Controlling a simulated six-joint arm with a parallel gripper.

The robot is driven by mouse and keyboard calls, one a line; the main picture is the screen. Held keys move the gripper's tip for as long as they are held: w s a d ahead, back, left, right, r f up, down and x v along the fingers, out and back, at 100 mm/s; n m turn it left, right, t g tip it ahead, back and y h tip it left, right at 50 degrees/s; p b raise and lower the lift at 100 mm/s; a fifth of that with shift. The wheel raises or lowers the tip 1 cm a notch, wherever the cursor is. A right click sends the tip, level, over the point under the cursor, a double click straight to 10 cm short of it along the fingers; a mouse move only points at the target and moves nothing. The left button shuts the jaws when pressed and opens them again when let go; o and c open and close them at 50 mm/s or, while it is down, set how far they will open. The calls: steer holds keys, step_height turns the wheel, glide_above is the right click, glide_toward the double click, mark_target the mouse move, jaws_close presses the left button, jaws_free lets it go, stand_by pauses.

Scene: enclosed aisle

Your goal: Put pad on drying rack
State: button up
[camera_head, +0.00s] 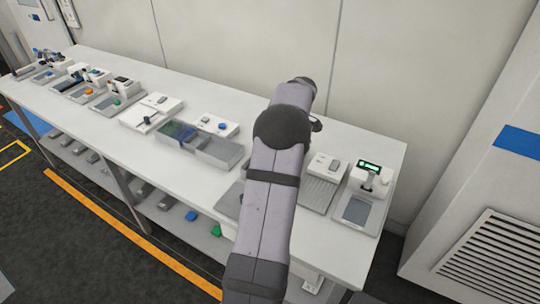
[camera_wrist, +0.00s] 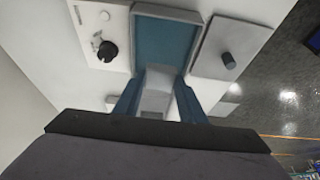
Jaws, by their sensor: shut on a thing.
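In the wrist view my gripper (camera_wrist: 156,98) is shut on a pale grey block-like pad (camera_wrist: 157,82), held between its two blue fingers. The pad's lower part is hidden by the gripper. Beyond it is a blue-floored tray with a grey rim (camera_wrist: 198,42); I cannot tell whether the pad touches it. In the head view my arm hides the gripper and pad. A grey ribbed tray (camera_head: 319,193) right of the arm may be the drying rack, partly covered by my arm.
The long white bench (camera_head: 185,172) carries several small stations. A device with a green display (camera_head: 369,167) stands at the right end. In the wrist view, a white box with a black knob (camera_wrist: 107,51) and a grey plate (camera_wrist: 207,55) flank the blue tray. A wall runs behind.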

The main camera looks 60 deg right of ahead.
steer(key=s+d+r+m+h, duration=0.1)
steer(key=s+d+m, duration=0.1)
steer(key=s, duration=0.5)
steer(key=s+d+r+m, duration=0.1)
steer(key=s+d, duration=0.1)
steer(key=s, duration=0.5)
steer(key=n+y, duration=0.1)
steer(key=n, duration=0.2)
glide_above(314, 191)
steer(key=s, duration=0.1)
steer(key=shift+s+f+p, duration=0.2)
steer(key=shift+f+p, duration=0.2)
steer(key=shift+f, duration=0.05)
steer(key=shift+f, duration=0.1)
steer(key=shift+f+p, duration=1.4)
steer(key=shift+f, duration=3.55)
steer(key=shift+f, duration=0.2)
steer(key=o, duration=1)
steer(key=shift+r, duration=0.1)
